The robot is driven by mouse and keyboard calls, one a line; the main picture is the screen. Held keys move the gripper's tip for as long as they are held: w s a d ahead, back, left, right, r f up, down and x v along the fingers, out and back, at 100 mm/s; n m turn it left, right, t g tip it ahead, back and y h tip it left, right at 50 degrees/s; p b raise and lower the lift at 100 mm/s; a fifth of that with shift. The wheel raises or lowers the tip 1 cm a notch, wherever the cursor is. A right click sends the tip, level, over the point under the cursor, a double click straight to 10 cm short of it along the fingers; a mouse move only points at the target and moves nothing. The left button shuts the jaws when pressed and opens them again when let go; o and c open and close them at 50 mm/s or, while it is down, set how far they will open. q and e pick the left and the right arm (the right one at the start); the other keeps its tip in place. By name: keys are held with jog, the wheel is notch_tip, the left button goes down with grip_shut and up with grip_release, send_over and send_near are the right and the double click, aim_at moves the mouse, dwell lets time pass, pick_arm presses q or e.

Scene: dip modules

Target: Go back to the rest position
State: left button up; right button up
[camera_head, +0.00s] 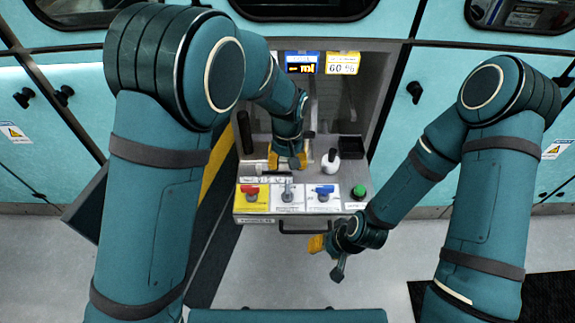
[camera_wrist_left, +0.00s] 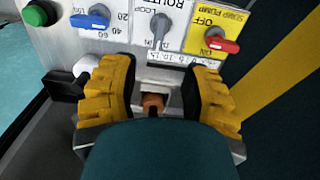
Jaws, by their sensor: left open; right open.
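My left gripper (camera_head: 287,160) is open over the back part of the grey control console (camera_head: 243,218), behind its row of switches. In the left wrist view its two yellow fingers (camera_wrist_left: 158,75) are apart, with a small orange-brown part between them that I cannot identify. My right gripper (camera_head: 325,255) is open and sits low in front of the console's right side, near its front handle. Only one yellow finger of it shows clearly. Neither gripper holds anything that I can see.
The console carries a red switch (camera_head: 252,191), a grey switch (camera_head: 287,192), a blue switch (camera_head: 324,192) and a green button (camera_head: 359,191). A black-and-white lever (camera_head: 331,160) stands close right of my left gripper. Console walls flank that arm. Open floor lies in front.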

pick_arm(q)
jog(key=shift+f, duration=0.1)
dwell(0.3)
jog(key=s+a+f+h, duration=0.2)
jog(key=s+a+f, duration=0.5)
jog(key=f, duration=0.5)
jog(key=s+a+f+n+t+h, duration=0.1)
jog(key=s+a+f, duration=0.2)
jog(key=s, duration=0.7)
jog(key=shift+s+t+h, duration=0.25)
jog(key=shift+t+h, duration=0.05)
jog(key=shift+h, duration=0.1)
jog(key=shift+w, duration=0.1)
